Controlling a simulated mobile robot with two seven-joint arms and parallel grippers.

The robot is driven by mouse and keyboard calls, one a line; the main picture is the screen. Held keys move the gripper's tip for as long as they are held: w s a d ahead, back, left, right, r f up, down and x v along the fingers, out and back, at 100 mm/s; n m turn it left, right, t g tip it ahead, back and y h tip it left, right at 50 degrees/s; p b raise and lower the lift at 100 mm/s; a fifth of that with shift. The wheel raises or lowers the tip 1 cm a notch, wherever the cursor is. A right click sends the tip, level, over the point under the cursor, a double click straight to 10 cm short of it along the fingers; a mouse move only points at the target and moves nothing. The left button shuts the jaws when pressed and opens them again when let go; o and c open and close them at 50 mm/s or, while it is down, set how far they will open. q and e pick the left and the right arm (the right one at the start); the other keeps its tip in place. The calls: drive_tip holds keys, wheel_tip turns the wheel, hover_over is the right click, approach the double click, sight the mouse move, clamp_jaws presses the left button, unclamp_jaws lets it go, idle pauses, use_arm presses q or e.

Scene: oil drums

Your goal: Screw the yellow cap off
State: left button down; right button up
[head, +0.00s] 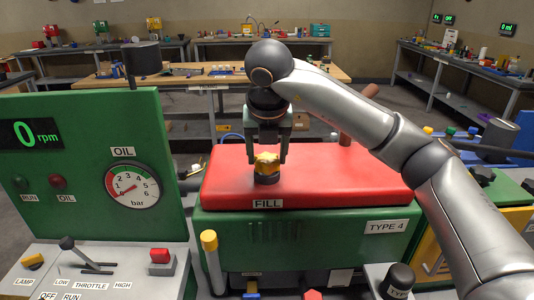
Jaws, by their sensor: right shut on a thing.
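The yellow cap (266,161) sits on a short dark neck (267,179) on top of the red cover (335,180), just behind the FILL label (268,203). My right gripper (267,157) comes down from above, with one finger on each side of the cap, and is shut on it. The cap looks upright on the neck; whether its thread is loose cannot be seen. My left gripper is not in view.
A green panel (75,130) with an oil gauge (132,186) stands to the left. Below it is a grey console with a throttle lever (75,248). A yellow-topped post (209,241) rises in front of the green TYPE 4 housing (300,230). Workbenches stand behind.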

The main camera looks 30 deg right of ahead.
clamp_jaws()
drive_tip(key=shift+d+f+n+y, duration=0.1)
drive_tip(key=shift+n+y, duration=0.2)
drive_tip(key=shift+n, duration=0.5)
drive_tip(key=shift+n+y+b, duration=0.35)
drive_tip(key=shift+n+y, duration=0.15)
drive_tip(key=shift+n, duration=0.7)
drive_tip(key=shift+n+y, duration=0.4)
drive_tip(key=shift+n, duration=0.8)
drive_tip(key=shift+d, duration=0.1)
drive_tip(key=n+y+p, duration=0.1)
drive_tip(key=n, duration=0.1)
drive_tip(key=n+y+p, duration=0.1)
drive_tip(key=n, duration=0.2)
drive_tip(key=shift+d+r, duration=0.1)
drive_tip(key=shift+r, duration=0.1)
drive_tip(key=shift+f, duration=0.1)
drive_tip(key=shift+r+p, duration=0.45)
drive_tip(key=shift+r, duration=0.3)
